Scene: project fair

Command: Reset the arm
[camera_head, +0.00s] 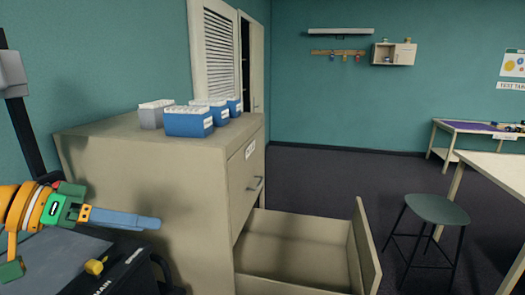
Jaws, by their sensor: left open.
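My left gripper (150,222) shows at the lower left, on an orange and yellow arm with a green wrist part. Its blue fingers point right and are seen nearly edge-on. They are open, and nothing shows between them. The gripper appears in front of the left side of a beige cabinet (150,160); I cannot tell how far apart they are. My right gripper is not in view.
The cabinet's lower drawer (300,240) is pulled out and looks empty. Blue file boxes (188,122) and a grey one (154,114) stand on top. A dark green stool (437,209) stands by a table (497,165) at right. The dark floor beyond is clear.

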